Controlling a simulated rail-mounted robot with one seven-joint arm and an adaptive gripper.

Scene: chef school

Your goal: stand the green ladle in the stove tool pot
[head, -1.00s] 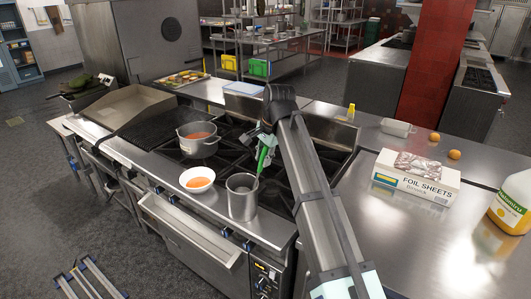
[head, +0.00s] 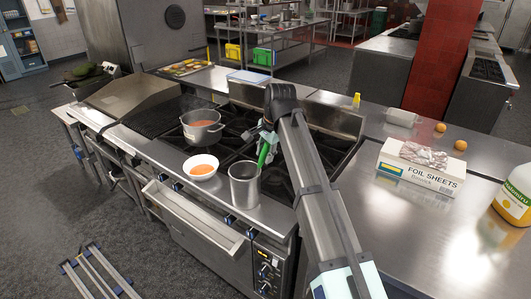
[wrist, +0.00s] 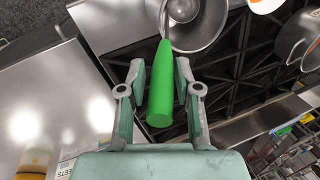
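The stove tool pot (head: 244,187), a steel cylinder, stands on the stove's front edge; its rim and inside show at the top of the wrist view (wrist: 212,30). The green ladle's handle (head: 264,154) rises from the pot, leaning right. In the wrist view the handle (wrist: 161,85) lies between my fingers, and its far end reaches into the pot. My gripper (wrist: 160,75) is around the handle with narrow gaps on both sides, so the fingers look open. In the head view my arm partly covers it.
A saucepan (head: 203,127) sits on the burners behind.

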